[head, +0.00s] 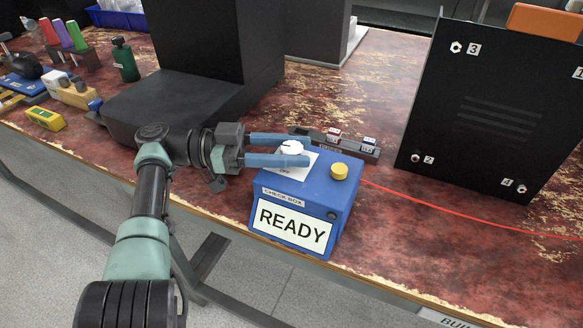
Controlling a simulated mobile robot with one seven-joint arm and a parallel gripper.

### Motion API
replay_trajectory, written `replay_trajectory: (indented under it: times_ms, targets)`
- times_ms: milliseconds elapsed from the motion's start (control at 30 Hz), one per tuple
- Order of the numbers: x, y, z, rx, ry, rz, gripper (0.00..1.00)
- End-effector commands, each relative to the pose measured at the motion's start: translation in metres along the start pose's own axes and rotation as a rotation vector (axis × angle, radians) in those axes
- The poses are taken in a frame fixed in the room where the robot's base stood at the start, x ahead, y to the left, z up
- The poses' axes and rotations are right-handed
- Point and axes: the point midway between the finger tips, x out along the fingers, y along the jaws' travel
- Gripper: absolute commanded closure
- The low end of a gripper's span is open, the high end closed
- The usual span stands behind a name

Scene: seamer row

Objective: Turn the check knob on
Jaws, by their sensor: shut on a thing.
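The blue check box (322,197) stands near the front edge of the worktable. Its front carries a white READY sign (292,228) and a small CHECK BOX label. The white check knob (292,147) is on its top, on a white plate (303,165) with the word OFF readable at its front. A yellow button (339,171) sits right of the plate. My gripper (292,149) reaches in from the left with its two blue fingers on either side of the knob, shut on it. The fingers hide part of the plate and any other marking there.
A black panel (480,110) with numbered bolts stands at the right. A red cable (450,212) runs right from the box. A grey rail (345,146) with small labelled parts lies behind it. A black block machine (165,105) stands behind my arm. Tools and bottles are at the left.

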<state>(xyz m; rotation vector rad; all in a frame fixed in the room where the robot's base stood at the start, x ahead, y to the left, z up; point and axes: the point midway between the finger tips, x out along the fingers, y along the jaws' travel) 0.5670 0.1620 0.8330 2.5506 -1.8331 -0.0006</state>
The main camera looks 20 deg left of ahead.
Motion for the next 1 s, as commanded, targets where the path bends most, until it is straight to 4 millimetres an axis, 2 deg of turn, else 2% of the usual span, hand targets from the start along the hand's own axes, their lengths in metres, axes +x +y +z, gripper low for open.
replay_trajectory:
  times_ms: [33,733,767,900,1000]
  targets:
    - [0.0007,-0.0002,0.0045,0.001,-0.001,0.012,1.00]
    - [0.0013,0.0004,-0.0007,0.000,0.002,0.048,1.00]
    - [0.0013,0.0004,-0.0007,0.000,0.002,0.048,0.53]
    - [0.0012,0.0003,-0.0006,0.001,0.001,0.047,0.28]
    - [0.0009,0.0002,-0.0005,0.001,0.001,0.046,0.26]
